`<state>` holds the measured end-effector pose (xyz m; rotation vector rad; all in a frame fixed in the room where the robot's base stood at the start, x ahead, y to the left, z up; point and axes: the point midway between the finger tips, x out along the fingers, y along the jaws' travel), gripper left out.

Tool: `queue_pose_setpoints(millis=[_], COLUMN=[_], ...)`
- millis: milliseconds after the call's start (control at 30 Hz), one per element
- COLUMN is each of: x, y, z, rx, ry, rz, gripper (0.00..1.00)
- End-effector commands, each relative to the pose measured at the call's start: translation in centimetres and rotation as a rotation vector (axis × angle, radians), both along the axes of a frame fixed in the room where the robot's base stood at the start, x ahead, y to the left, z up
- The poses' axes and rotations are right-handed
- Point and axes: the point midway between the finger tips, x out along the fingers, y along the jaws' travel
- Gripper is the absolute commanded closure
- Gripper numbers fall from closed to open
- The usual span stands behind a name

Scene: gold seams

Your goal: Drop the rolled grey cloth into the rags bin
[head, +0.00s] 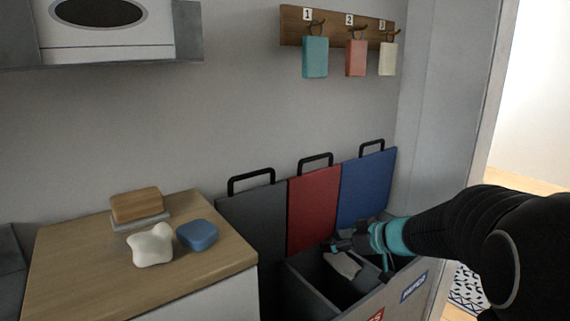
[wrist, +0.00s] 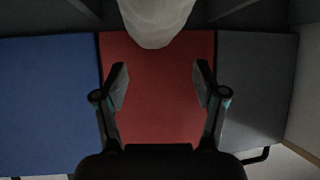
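The pale grey cloth (head: 343,264) is at the opening of the middle bin, below and beside my gripper (head: 364,258). In the wrist view the cloth (wrist: 156,22) shows at the top edge, beyond my fingertips (wrist: 160,72) and apart from them. My fingers are spread open with a gap between them. I cannot tell whether the cloth is in mid-air or resting on something. The middle bin has a raised red lid (head: 313,214) and a red front label (head: 376,315) that is partly cut off, ending in "S".
A raised grey lid (head: 252,218) is on the left and a raised blue lid (head: 366,187) on the right, above a blue label (head: 413,287). Coloured cloths hang on a numbered rack (head: 335,27).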

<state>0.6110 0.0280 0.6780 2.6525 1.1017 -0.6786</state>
Motion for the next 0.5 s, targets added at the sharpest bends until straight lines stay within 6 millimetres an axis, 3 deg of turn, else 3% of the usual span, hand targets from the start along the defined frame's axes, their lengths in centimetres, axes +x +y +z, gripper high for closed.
queue_pose_setpoints(millis=[333, 500], x=[-0.1, -0.9], y=[-0.1, -1.1], z=[0.1, 0.9], rx=[0.0, -0.002], ry=[0.0, -0.003], rz=[-0.001, -0.003], gripper=[0.19, 0.19])
